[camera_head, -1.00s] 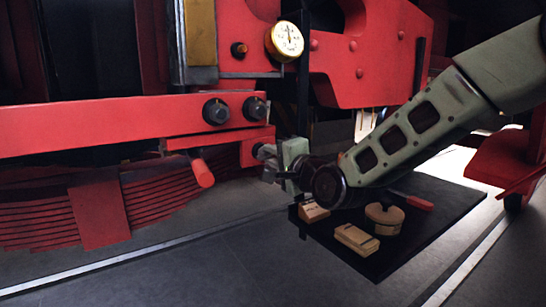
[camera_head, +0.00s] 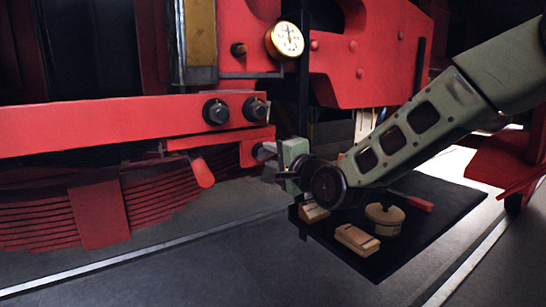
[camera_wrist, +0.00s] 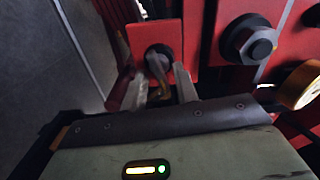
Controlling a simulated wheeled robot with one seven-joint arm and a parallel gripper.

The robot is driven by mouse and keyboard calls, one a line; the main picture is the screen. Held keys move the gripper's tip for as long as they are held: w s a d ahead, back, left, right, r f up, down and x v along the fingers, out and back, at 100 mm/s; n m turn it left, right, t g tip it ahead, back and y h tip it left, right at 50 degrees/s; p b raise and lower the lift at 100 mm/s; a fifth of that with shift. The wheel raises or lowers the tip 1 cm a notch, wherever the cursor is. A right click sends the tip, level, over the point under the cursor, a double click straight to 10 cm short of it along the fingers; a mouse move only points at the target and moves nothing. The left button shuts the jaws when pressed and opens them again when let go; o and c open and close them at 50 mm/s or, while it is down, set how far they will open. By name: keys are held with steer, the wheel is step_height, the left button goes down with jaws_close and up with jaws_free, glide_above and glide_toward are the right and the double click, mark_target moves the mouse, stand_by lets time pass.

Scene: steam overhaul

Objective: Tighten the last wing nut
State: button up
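A wing nut (camera_wrist: 158,66) shows in the wrist view on a dark round seat in a small red block (camera_wrist: 172,32). In the head view the block (camera_head: 257,147) is at the end of a red bar, and my wrist largely hides the nut. My gripper (camera_wrist: 156,84) reaches toward the block, with one pale finger on each side of the nut. The fingers look apart, with gaps beside the nut. Contact between fingers and nut cannot be made out. In the head view my gripper (camera_head: 268,153) is close against the block.
A red handle (camera_head: 202,172) hangs just left of the gripper. Large dark bolts (camera_head: 216,112) and a brass gauge (camera_head: 285,40) sit above. A black tray (camera_head: 400,247) below my wrist holds wooden boxes (camera_head: 357,239), a round tin (camera_head: 385,218) and a red-handled tool (camera_head: 414,202). The floor at front left is clear.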

steer(key=b+v, duration=0.1)
steer(key=v, duration=1.6)
steer(key=shift+d, duration=0.2)
steer(key=shift+o, duration=0.3)
steer(key=shift+s, duration=0.15)
